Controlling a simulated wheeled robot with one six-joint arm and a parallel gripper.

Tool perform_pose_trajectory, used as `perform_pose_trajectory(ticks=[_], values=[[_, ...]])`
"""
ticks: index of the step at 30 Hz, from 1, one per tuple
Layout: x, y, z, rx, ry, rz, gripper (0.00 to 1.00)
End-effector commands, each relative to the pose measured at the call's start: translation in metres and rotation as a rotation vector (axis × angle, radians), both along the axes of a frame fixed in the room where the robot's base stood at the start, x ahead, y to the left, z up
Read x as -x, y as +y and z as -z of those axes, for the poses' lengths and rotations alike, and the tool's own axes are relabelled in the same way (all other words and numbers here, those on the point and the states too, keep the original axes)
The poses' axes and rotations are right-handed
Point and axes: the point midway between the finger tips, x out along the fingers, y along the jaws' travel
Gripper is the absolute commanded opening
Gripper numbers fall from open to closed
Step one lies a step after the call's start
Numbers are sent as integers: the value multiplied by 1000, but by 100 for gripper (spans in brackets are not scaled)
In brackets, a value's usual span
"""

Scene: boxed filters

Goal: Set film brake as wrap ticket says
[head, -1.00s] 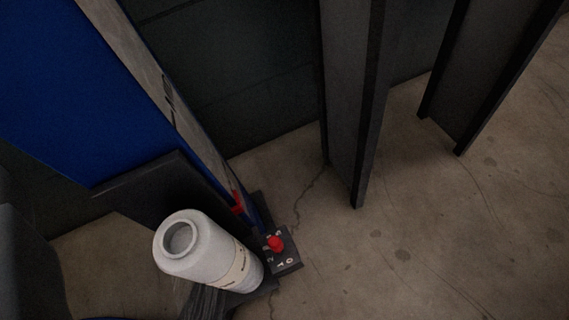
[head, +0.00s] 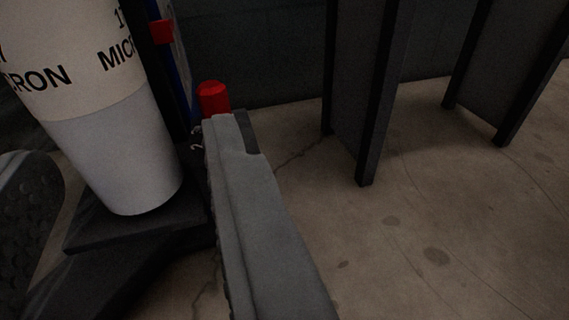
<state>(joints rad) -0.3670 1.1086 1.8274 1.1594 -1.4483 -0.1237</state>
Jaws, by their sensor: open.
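A red knob (head: 213,97), likely the film brake's, stands upright just beyond the tip of my gripper's right finger, which hides its base and most of its plate. A white mark of the plate's lettering shows beside the finger, too little to read. The white film roll (head: 115,165) stands at left on a dark base (head: 130,225), with a cream label reading "MICRON"; the number is cut off. My gripper (head: 128,150) is open, its right finger in front of the knob and its left finger at the left edge, with the roll showing between them. I see no wrap ticket.
A dark and blue mast (head: 178,70) with a red block (head: 161,32) rises behind the roll. Dark upright panels (head: 360,90) stand at the back right. The concrete floor (head: 430,220) at right is clear.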

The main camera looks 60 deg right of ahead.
Motion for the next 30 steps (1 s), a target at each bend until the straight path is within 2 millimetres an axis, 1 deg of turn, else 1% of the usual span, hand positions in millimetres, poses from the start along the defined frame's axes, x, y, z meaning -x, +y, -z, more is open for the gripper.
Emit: perform_pose_trajectory(ticks=[1, 4, 7, 11, 17, 30], values=[[7, 0, 16, 18, 8, 11, 43], [18, -1, 37, 47, 15, 30, 43], [25, -2, 49, 64, 18, 43, 43], [26, -4, 54, 74, 19, 49, 43], [13, -20, 54, 73, 19, 50, 43], [-40, -76, 55, 73, 19, 50, 43]])
